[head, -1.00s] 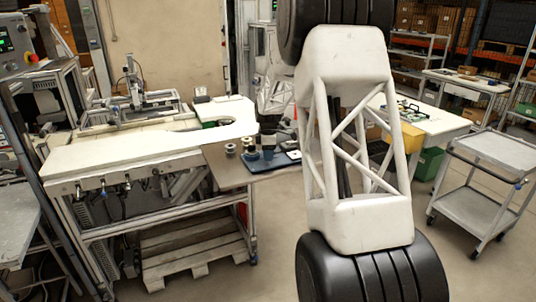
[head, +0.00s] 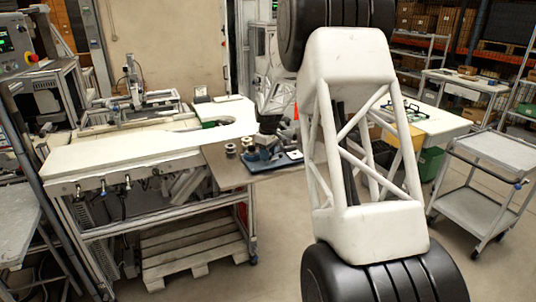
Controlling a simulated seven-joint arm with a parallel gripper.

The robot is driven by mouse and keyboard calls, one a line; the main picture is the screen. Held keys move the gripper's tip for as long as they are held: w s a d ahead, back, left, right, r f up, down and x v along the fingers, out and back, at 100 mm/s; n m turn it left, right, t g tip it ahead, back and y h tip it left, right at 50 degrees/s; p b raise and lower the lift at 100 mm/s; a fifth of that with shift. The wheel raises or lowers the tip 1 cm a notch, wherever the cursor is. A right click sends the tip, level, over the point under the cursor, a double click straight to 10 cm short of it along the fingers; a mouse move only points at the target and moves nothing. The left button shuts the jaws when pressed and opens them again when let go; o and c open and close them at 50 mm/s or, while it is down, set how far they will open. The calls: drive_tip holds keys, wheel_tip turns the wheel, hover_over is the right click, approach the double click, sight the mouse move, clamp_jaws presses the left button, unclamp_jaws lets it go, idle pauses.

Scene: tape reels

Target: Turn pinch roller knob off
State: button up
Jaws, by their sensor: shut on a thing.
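The tape device (head: 290,158), a small dark blue base with blue and grey parts, sits on the right end of the brown bench top in the head view. My gripper (head: 286,134) shows small and dark at its back, right over the device's parts. It is shut on a small part there. The pinch roller knob cannot be made out at this size, and the gripper and device parts hide the contact, so I cannot tell its angle.
Small reels (head: 231,150) stand on the brown bench top (head: 228,172) left of the device. A white worktop (head: 120,153) lies further left. My large arm link fills the middle right. A grey cart (head: 495,150) stands at right.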

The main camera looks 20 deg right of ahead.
drive_tip(key=shift+m, duration=1.5)
drive_tip(key=o, duration=0.9)
drive_tip(key=shift+r, duration=0.15)
drive_tip(key=shift+r, duration=3.75)
